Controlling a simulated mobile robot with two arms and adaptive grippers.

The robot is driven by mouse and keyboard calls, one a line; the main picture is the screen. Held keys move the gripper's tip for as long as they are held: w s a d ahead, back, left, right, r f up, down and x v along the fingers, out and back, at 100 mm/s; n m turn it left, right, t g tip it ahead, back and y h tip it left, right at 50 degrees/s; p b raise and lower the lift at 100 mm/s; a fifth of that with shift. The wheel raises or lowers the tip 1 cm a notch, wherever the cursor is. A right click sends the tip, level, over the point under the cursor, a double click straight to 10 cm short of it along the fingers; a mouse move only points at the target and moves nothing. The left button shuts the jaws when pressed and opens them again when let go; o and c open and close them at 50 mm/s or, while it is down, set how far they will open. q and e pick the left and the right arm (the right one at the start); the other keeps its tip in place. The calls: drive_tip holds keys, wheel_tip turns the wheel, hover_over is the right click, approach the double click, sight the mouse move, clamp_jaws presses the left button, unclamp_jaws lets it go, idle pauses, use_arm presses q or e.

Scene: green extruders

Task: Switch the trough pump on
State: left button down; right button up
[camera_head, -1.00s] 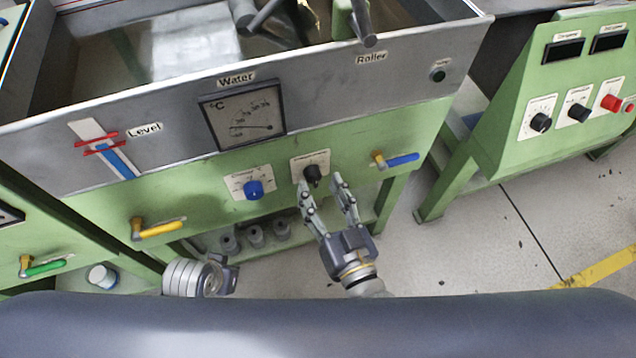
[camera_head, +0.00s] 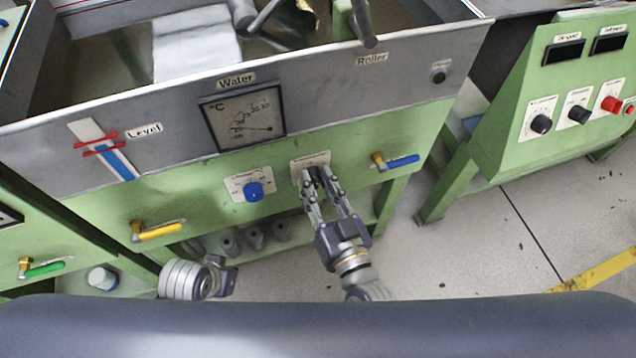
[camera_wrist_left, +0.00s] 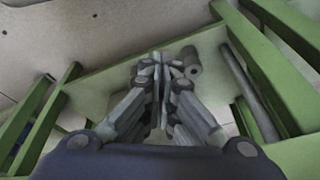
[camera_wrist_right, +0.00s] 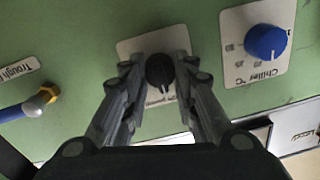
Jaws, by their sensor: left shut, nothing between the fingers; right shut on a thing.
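A black rotary knob (camera_wrist_right: 160,72) sits on a pale label plate (camera_wrist_right: 186,48) on the green panel in the right wrist view; the plate's small text is mostly hidden. My right gripper (camera_wrist_right: 158,82) is shut on this knob, a finger on each side of it. In the head view my right gripper (camera_head: 318,172) covers the knob, and only the top of its plate (camera_head: 310,160) shows. My left gripper (camera_wrist_left: 158,62) is shut and empty, low in front of the trough's green frame. In the head view its fingers are hidden.
A blue chiller knob (camera_head: 253,191) is left of the black one. A blue-handled valve (camera_head: 400,161) is to the right and a yellow-handled valve (camera_head: 160,230) to the left. The water gauge (camera_head: 243,115) hangs above. Another green control stand (camera_head: 500,130) stands at the right.

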drive_tip(key=shift+r+m+p, duration=0.1)
drive_tip(key=shift+m+p, duration=0.9)
drive_tip(key=shift+m, duration=0.2)
drive_tip(key=m+p, duration=0.1)
drive_tip(key=m, duration=0.3)
drive_tip(key=shift+m+p, duration=0.3)
drive_tip(key=shift+p, duration=0.1)
drive_tip(key=shift+d+f+m, duration=0.1)
drive_tip(key=shift+f+m, duration=0.1)
drive_tip(key=shift+m, duration=1)
use_arm(q)
drive_tip(key=s+f+g, duration=0.1)
drive_tip(key=s+f, duration=0.3)
drive_tip(key=f, duration=1.1)
drive_tip(key=shift+a+p, duration=0.2)
drive_tip(key=shift+p, duration=0.1)
use_arm(e)
drive_tip(key=shift+m+t, duration=0.4)
drive_tip(key=shift+m, duration=0.9)
drive_tip(key=o, duration=1)
drive_tip(key=shift+o, duration=0.2)
use_arm(q)
drive_tip(key=shift+s, duration=0.1)
use_arm(e)
drive_tip(key=v, duration=1.2)
